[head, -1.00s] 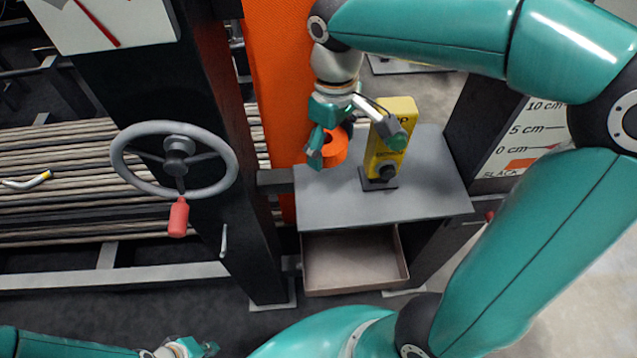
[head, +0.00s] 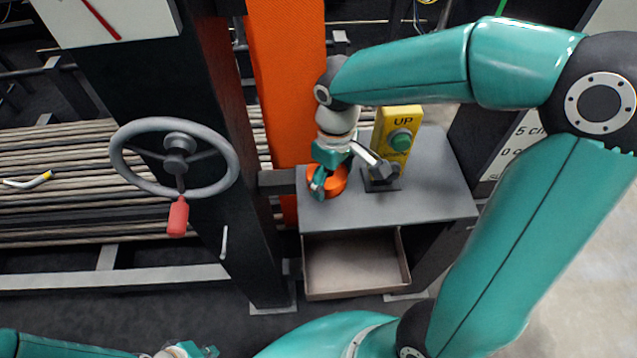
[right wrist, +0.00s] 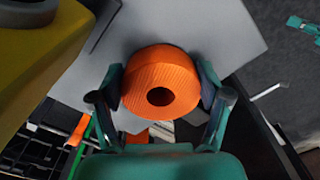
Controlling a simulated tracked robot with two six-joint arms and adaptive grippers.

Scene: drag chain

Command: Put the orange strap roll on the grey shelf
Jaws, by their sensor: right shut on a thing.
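The orange strap roll (head: 336,184) is at the left end of the grey shelf (head: 436,190), at or just above its surface; I cannot tell if it touches. My right gripper (head: 318,186) reaches down over it. In the right wrist view the roll (right wrist: 160,78) sits between the two fingers of my right gripper (right wrist: 161,88), which press on its sides, its dark centre hole showing. My left gripper (head: 190,350) shows at the bottom edge of the head view, far from the shelf; its fingers are too cut off to judge.
A yellow control box (head: 397,120) with a green UP button stands on the shelf, close right of my right gripper. An open drawer (head: 355,292) is below. A grey handwheel (head: 125,165) with a red handle is at left. The shelf's right side is clear.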

